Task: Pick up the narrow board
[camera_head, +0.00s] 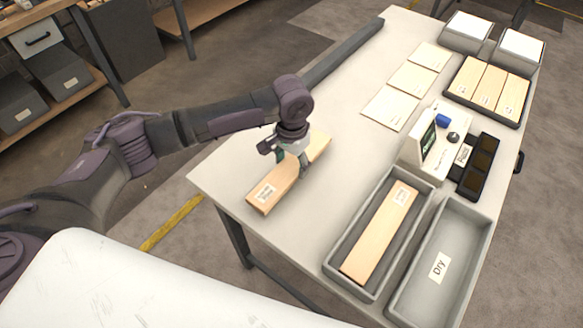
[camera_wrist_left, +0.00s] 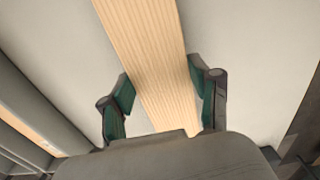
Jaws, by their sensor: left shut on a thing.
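The narrow board (camera_head: 268,192) is a light wooden plank with a white label at its near end. It is at the near left part of the table, and I cannot tell whether it rests on the top or is just above it. My left gripper (camera_head: 292,162) is over its middle, shut on it from both sides. In the left wrist view the board (camera_wrist_left: 150,45) runs between the two green-padded fingers of the gripper (camera_wrist_left: 162,88). The gripper hides part of the board's middle. My right gripper is not in view.
A grey tray (camera_head: 338,232) holding another labelled board (camera_head: 382,232) stands to the right. Beside it is an empty tray marked "Dry" (camera_head: 480,235). A scale-like device (camera_head: 430,150), flat panels (camera_head: 412,78) and a tray of boards (camera_head: 452,93) are farther back. A dark rail (camera_head: 345,52) lines the far left edge.

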